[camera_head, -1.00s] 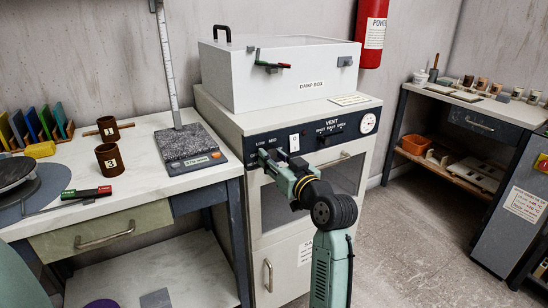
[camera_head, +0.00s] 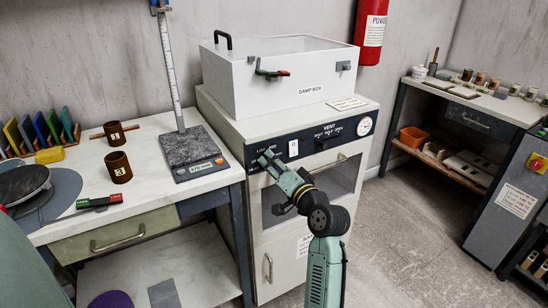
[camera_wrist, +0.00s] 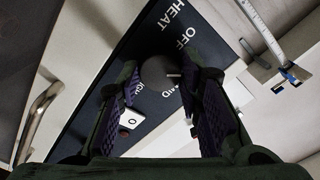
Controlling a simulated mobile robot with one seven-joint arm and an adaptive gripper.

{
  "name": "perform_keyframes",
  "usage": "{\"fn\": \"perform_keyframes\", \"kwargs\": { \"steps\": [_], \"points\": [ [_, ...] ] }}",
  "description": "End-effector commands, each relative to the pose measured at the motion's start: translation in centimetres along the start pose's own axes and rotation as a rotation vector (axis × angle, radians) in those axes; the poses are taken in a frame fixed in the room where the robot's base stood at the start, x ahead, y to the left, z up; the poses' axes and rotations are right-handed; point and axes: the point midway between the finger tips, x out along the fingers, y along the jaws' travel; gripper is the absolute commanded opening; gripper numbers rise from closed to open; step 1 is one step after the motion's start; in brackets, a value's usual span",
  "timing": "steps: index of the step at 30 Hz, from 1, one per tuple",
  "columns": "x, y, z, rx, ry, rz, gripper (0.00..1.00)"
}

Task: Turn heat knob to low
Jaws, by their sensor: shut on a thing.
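The heat knob (camera_wrist: 157,72) is a dark round knob on the black control panel, between my fingers in the wrist view. A small light mark shows on its right side, close to a partly covered label that seems to read MID. The words HEAT and OFF stand above the knob; other labels are partly hidden by the fingers. My gripper (camera_wrist: 160,95) is shut on the knob, one finger on each side. In the head view my gripper (camera_head: 268,160) is at the left end of the panel and hides the knob.
The white damp box (camera_head: 285,80) sits on top of the cabinet. The vent control (camera_head: 322,145) and a round dial (camera_head: 365,126) are further right on the panel. An oven door handle (camera_head: 328,163) is below. The scale (camera_head: 190,147) stands on the table to the left.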

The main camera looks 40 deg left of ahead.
Motion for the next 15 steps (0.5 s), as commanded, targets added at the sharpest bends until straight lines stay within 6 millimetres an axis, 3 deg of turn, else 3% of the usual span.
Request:
{"fn": "perform_keyframes", "kwargs": {
  "steps": [15],
  "points": [
    [0.02, -0.14, -0.05, 0.173, 0.001, -0.002, 0.05]
  ]
}}
